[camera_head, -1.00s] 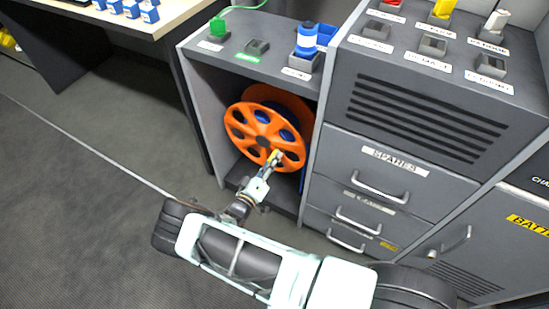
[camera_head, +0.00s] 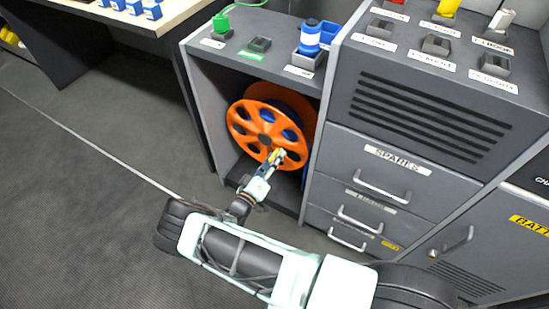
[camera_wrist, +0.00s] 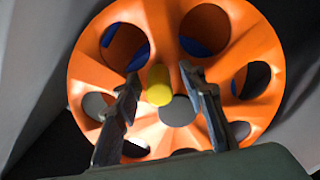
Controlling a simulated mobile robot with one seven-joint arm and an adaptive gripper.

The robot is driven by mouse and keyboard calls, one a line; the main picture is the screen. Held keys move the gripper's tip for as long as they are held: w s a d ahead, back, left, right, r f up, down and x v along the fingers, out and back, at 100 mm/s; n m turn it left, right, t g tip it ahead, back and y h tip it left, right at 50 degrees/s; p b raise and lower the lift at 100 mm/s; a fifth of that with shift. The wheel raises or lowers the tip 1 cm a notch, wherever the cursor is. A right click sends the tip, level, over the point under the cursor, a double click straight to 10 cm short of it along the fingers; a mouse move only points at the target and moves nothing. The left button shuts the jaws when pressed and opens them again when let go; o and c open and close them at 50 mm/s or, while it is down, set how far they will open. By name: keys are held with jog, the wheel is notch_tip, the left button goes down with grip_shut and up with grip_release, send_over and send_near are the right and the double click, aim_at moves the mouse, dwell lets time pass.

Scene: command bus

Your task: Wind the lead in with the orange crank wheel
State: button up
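The orange crank wheel (camera_head: 240,130) stands upright in the open bay of a grey cabinet, with round holes through its face. It also fills much of the wrist view (camera_wrist: 255,45). Blue shows behind the holes, seemingly lead wound on the reel. A yellow knob (camera_wrist: 158,85) sticks out from the wheel face, at the lower right in the head view. My gripper (camera_head: 275,158) reaches into the bay at this knob. In the wrist view its two dark fingers (camera_wrist: 160,75) stand apart on either side of the knob, with a gap showing on both sides.
The bay has grey side walls (camera_head: 200,110) and a low floor close around the wheel. A drawer unit (camera_head: 385,150) with handles adjoins on the right. Sockets, a blue-and-white plug (camera_head: 310,38) and a green plug (camera_head: 220,23) with its cable are on top.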

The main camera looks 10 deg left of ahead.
jog(key=v, duration=1.2)
jog(key=shift+r, duration=0.1)
